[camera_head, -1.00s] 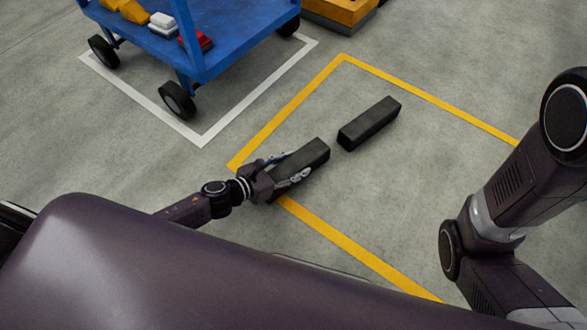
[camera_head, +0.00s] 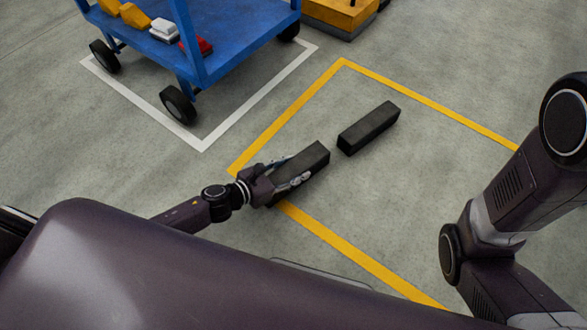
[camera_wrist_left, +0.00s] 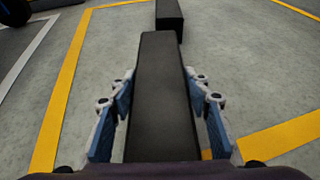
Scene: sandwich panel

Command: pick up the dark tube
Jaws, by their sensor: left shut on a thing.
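Two dark square-section tubes show in the head view. My left gripper (camera_head: 292,172) is shut on the near dark tube (camera_head: 312,157), with one finger along each long side. In the left wrist view this tube (camera_wrist_left: 160,90) runs lengthwise between the blue-padded fingers (camera_wrist_left: 161,100), and its near end is hidden by the gripper body. I cannot tell whether it is clear of the floor. The second dark tube (camera_head: 368,128) lies beyond it, roughly in line, and its end shows in the wrist view (camera_wrist_left: 170,17). My right gripper is out of view.
A yellow line (camera_head: 290,112) on the grey concrete floor marks an area around the tubes. A blue wheeled cart (camera_head: 230,45) stands at the upper left inside a white line (camera_head: 255,98). A yellow block (camera_head: 340,15) is at the top. The floor right of the tubes is clear.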

